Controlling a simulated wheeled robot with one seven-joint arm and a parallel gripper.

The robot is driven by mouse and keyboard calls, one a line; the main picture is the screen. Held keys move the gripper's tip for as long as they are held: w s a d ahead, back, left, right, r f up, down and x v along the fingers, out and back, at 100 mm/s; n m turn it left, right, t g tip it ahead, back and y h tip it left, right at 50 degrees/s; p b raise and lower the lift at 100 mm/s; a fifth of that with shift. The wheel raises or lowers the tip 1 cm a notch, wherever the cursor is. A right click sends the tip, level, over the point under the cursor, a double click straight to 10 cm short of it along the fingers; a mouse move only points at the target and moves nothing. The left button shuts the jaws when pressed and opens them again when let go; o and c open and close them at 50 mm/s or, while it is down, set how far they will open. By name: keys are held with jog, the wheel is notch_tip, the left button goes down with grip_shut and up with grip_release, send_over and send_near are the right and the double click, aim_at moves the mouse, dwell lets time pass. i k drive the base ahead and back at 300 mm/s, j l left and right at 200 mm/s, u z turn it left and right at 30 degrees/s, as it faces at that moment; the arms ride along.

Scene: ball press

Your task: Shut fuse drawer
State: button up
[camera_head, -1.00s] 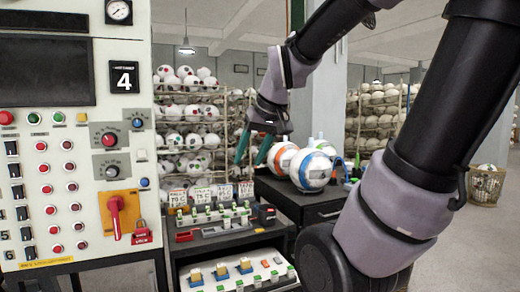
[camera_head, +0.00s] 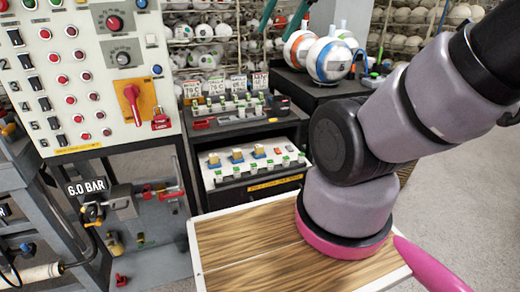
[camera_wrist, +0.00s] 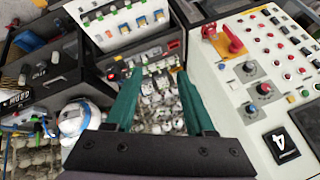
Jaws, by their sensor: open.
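The fuse drawer (camera_head: 236,194) juts out from the low dark cabinet, below the cabinet's top, and is pulled open. Its light panel carries several yellow-and-blue fuse blocks and small green-tipped parts. Its front has a yellow label strip. It also shows at the top of the wrist view (camera_wrist: 108,42), which looks at it upside down. My gripper (camera_head: 281,20) has teal fingers, at the top edge of the head view, beyond and above the drawer. In the wrist view my gripper (camera_wrist: 160,72) is open and empty, with its fingers apart and clear of the drawer.
A control panel (camera_head: 100,75) with a red rotary switch stands left of the drawer. Balls on stands (camera_head: 331,60) sit on a dark bench at the back right. A wooden-topped surface (camera_head: 235,245) lies in front. Bare floor is at the right.

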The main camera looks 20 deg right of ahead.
aim_at(231, 193)
jog(key=i+j, duration=0.15)
jog(key=j, duration=0.25)
jog(key=i+j+z, duration=0.1)
jog(key=j, duration=0.3)
jog(key=i+j, duration=0.15)
jog(key=j, duration=0.25)
jog(key=z, duration=0.05)
